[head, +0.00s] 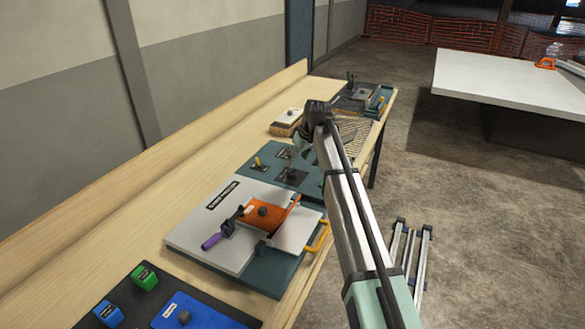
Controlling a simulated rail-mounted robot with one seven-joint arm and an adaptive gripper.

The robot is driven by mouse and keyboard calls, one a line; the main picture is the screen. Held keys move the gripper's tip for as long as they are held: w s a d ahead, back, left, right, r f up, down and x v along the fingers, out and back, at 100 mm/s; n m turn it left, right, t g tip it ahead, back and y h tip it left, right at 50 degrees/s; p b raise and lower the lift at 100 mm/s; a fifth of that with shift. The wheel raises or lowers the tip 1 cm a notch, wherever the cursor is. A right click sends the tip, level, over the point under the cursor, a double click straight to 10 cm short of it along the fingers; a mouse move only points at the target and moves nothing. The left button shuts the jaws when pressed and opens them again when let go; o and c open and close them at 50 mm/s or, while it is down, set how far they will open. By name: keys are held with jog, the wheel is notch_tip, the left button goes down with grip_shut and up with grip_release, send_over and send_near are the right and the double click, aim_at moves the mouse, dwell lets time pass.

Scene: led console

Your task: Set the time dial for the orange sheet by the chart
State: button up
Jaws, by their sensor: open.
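The orange sheet (274,219) lies on a pale press-like board on the bench, with a dark knob (263,211) on top. A teal panel (316,180) behind it carries small dark controls (291,176) and a yellow lever (258,163). I cannot tell which control is the time dial. No chart can be made out clearly. My gripper (299,147) is small and mostly hidden at the end of my arm, above the far part of the teal panel. It is open, and nothing shows held in it.
A purple-handled lever (217,239) and a yellow handle (320,237) flank the orange sheet. Green (144,277) and blue (108,314) blocks stand at the near left beside a blue plate (200,314). A wooden block (286,124) stands farther back. A white table (500,77) is across the floor.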

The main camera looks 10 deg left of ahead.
aim_at(292, 170)
jog(key=p+x, duration=0.1)
jog(key=x, duration=0.6)
jog(key=shift+f+p, duration=0.15)
jog(key=shift+p, duration=0.15)
jog(key=c, duration=1.1)
